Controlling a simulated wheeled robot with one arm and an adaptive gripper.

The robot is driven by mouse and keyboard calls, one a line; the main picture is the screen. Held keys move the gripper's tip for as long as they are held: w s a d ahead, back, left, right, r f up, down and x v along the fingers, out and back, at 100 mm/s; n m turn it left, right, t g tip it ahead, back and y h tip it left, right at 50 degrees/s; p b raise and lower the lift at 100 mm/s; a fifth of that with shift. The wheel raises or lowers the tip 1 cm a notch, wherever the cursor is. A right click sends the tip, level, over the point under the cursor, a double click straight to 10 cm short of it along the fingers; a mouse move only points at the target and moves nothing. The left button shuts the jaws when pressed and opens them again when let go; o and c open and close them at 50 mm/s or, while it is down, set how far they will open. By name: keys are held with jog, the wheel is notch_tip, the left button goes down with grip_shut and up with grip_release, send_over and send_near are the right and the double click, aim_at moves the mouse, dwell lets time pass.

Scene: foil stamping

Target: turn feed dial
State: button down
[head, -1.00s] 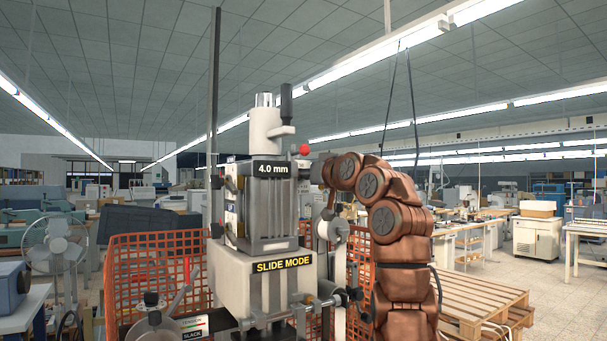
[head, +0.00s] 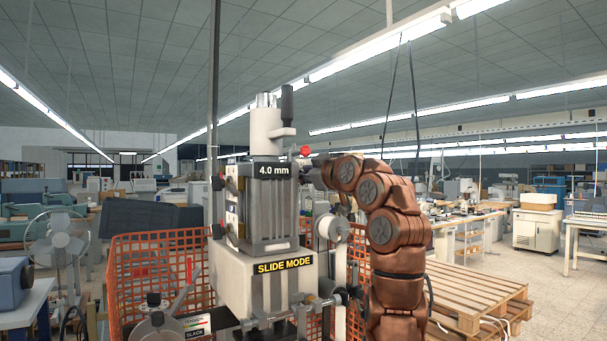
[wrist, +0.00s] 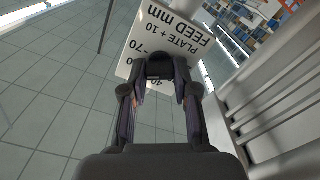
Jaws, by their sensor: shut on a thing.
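The feed dial's label plate (wrist: 179,38) is white and shows upside down in the wrist view, with "FEED mm", "PLATE + 10" and part of a number scale. My gripper (wrist: 160,68) is in front of this plate, its dark fingers closed in on a dark knob (wrist: 159,66) that they mostly hide. In the head view the stamping machine (head: 268,215) stands in the middle, with a "4.0 mm" display and a "SLIDE MODE" sign. My arm reaches to the machine's right side there, and the fingertips and dial are hidden or too small to tell.
An orange mesh guard (head: 150,262) surrounds the machine's lower part. A white roll (head: 333,228) sits on its right side near my arm. A wooden pallet stack (head: 475,298) is at the right. Pale machine panels (wrist: 275,105) stand close on the wrist view's right.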

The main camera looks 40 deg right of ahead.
jog(key=shift+r, duration=0.15)
jog(key=c, duration=0.9)
grip_release()
jog(key=shift+s, duration=0.1)
jog(key=shift+s+a+r, duration=0.1)
jog(key=shift+s+a, duration=0.05)
jog(key=shift+s, duration=0.9)
jog(key=shift+s+a+r, duration=0.1)
jog(key=shift+s, duration=0.95)
jog(key=shift+s, duration=0.25)
